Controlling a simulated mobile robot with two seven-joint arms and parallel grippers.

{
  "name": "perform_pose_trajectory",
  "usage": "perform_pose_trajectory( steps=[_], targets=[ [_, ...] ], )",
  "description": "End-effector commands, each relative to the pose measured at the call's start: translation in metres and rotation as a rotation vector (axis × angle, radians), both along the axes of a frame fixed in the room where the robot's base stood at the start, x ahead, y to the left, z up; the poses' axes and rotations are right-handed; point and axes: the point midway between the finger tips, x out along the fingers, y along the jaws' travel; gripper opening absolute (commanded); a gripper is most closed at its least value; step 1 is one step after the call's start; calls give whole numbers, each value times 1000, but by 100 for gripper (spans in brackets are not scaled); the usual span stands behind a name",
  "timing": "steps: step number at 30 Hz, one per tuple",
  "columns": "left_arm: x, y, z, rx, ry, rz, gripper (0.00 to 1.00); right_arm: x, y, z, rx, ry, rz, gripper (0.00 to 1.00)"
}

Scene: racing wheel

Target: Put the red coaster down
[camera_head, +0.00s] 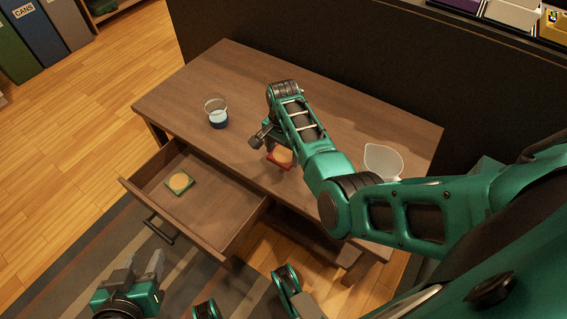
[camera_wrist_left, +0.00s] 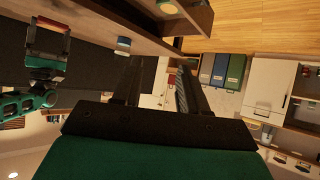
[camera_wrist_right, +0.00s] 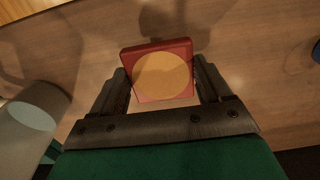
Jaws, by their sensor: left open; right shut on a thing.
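The red coaster (camera_head: 284,157) is a square with a tan round centre. My right gripper (camera_head: 268,142) is shut on it over the middle of the wooden table (camera_head: 330,110). In the right wrist view the coaster (camera_wrist_right: 162,72) sits between both fingers, slightly tilted. I cannot tell whether it touches the tabletop. My left gripper (camera_head: 141,268) is open and empty, low in front of the drawer. In the left wrist view its fingers (camera_wrist_left: 158,85) are apart, and the red coaster (camera_wrist_left: 48,38) shows at the upper left.
A glass with blue-white contents (camera_head: 216,113) stands on the table's left. The open drawer (camera_head: 222,222) holds a green coaster (camera_head: 179,182). Clear tabletop lies between the glass and my right arm.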

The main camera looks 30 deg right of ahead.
Motion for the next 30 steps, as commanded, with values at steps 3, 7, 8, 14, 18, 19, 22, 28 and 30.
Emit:
perform_pose_trajectory(
  steps=[3,7,8,14,18,19,22,28,30],
  targets=[
    [4,-2,2,-5,-18,-3,43,0,0,-11,0,0,0,48],
    [5,-4,-9,-7,-11,-8,43,0,0,-33,1,1,0,48],
    [4,-4,-11,-7,-7,-11,43,0,0,-38,0,1,0,48],
    [5,-9,-5,-13,-8,-20,43,1,0,-42,1,-2,0,48],
    [5,-9,-4,-14,-9,-20,43,0,0,-42,1,-1,0,48],
    [5,-10,-5,-14,-9,-20,43,0,0,-43,1,-1,0,48],
    [5,-10,-7,-15,-10,-19,43,0,0,-47,0,0,0,48],
    [5,-9,-6,-16,-10,-17,43,0,0,-46,1,-1,0,95],
    [6,-9,-6,-15,-10,-15,43,0,0,-46,1,-1,0,100]
  ],
)
